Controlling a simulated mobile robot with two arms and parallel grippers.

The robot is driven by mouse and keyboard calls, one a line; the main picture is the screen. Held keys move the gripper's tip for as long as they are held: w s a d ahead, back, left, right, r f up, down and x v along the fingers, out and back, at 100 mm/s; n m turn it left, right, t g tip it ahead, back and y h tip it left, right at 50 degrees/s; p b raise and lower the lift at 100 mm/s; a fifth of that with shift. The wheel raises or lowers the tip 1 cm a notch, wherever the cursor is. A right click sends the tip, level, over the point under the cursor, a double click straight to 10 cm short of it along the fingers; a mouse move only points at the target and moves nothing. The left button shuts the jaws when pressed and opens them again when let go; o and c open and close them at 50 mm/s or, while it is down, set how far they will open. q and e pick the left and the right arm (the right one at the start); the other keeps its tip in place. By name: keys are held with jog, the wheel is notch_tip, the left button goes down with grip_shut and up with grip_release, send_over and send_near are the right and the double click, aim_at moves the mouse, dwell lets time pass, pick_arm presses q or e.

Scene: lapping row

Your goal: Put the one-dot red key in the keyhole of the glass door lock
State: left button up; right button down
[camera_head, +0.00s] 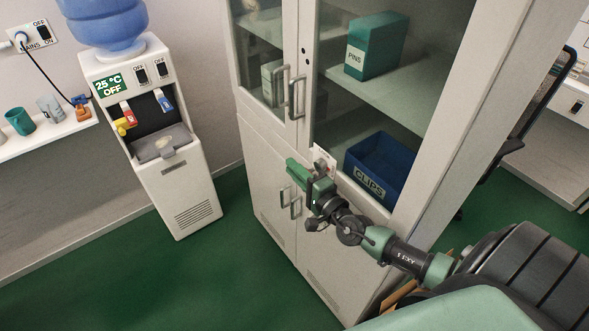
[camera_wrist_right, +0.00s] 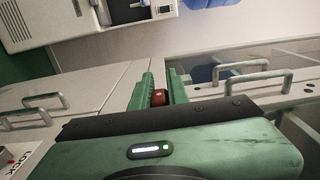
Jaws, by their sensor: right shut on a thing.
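My right gripper (camera_head: 297,170) is in front of the glass-door cabinet, by the upper doors' lower edge. In the right wrist view its green fingers (camera_wrist_right: 160,88) are shut on a small red thing (camera_wrist_right: 158,97), which looks like the red key. Its dots cannot be made out, and the key is hidden in the head view. A white lock plate (camera_head: 323,159) shows just behind the gripper on the glass door (camera_head: 352,108). Its corner with the word LOCK and a red mark shows in the right wrist view (camera_wrist_right: 22,163). The keyhole is not visible. My left gripper is not in view.
Upright handles (camera_head: 297,98) stand out from the upper doors, and lower handles (camera_head: 290,202) from the doors below. A blue CLIPS bin (camera_head: 377,168) and a green PINS box (camera_head: 371,46) sit inside. A water dispenser (camera_head: 176,172) stands at left. Green floor between is clear.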

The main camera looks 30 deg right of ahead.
jog(key=shift+w+d+b, duration=0.1)
jog(key=shift+d+b, duration=0.7)
jog(key=shift+d, duration=0.6)
dwell(0.5)
jog(key=c, duration=1.3)
grip_release()
jog(key=shift+r, duration=0.1)
